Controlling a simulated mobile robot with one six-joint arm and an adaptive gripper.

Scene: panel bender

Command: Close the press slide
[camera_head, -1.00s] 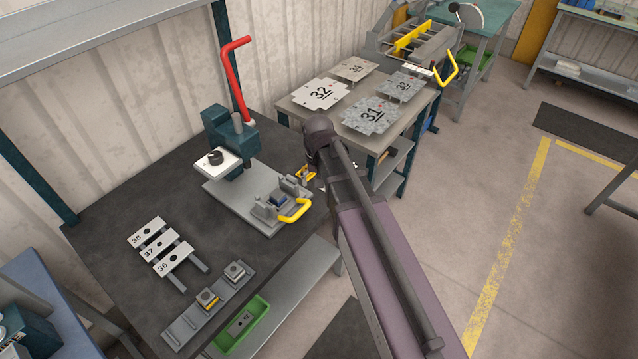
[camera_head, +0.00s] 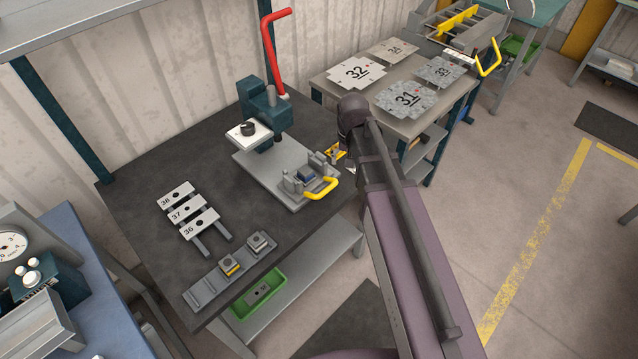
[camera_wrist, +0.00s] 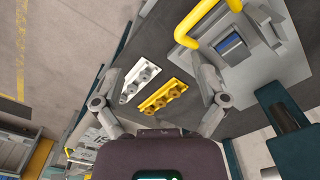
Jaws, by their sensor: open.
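The bench press (camera_head: 264,105) is dark teal with a red lever (camera_head: 277,60). Its grey base plate (camera_head: 270,158) lies on the dark bench. The press slide (camera_head: 307,178), with a blue block in it and a yellow handle (camera_head: 321,189), sits at the front end of the plate, out from under the press head. In the wrist view the handle (camera_wrist: 187,25) and slide (camera_wrist: 250,60) are at the upper right. My gripper (camera_wrist: 160,74) is open and empty, apart from the handle. In the head view my arm hides most of it, right of the slide.
A yellow block with knobs (camera_wrist: 163,97) and a white one (camera_wrist: 139,77) lie between my fingers in the wrist view. A side table (camera_head: 335,84) holds more plates.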

